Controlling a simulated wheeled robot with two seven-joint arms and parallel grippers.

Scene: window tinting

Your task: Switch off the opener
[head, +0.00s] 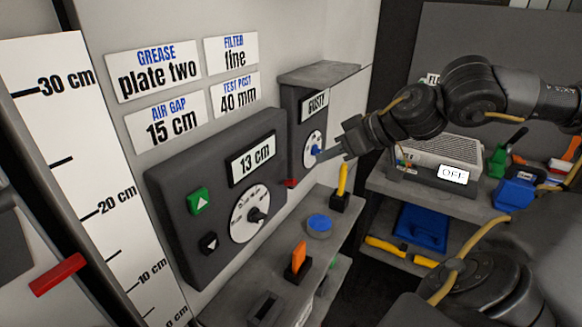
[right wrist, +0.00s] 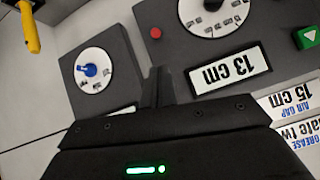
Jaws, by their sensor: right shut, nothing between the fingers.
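No part in view is labelled as the opener, so I cannot tell which one it is. A yellow lever (head: 342,181) stands upright on a black base on the grey ledge; it also shows in the right wrist view (right wrist: 29,28). An orange lever (head: 299,256) stands nearer on the same ledge, with a round blue button (head: 320,223) between them. My right gripper (head: 325,154) is shut and empty, close to the blue-knobbed dial (head: 313,146) on the box labelled GUSTY. In the right wrist view, its fingers (right wrist: 158,85) are beside that dial (right wrist: 92,70). My left gripper is not in view.
A dark panel (head: 170,180) has a 13 cm display (head: 252,160), green and black arrow buttons and a black-knobbed dial (head: 250,214). A device with an OFF display (head: 452,175) and several tools are on shelves at right.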

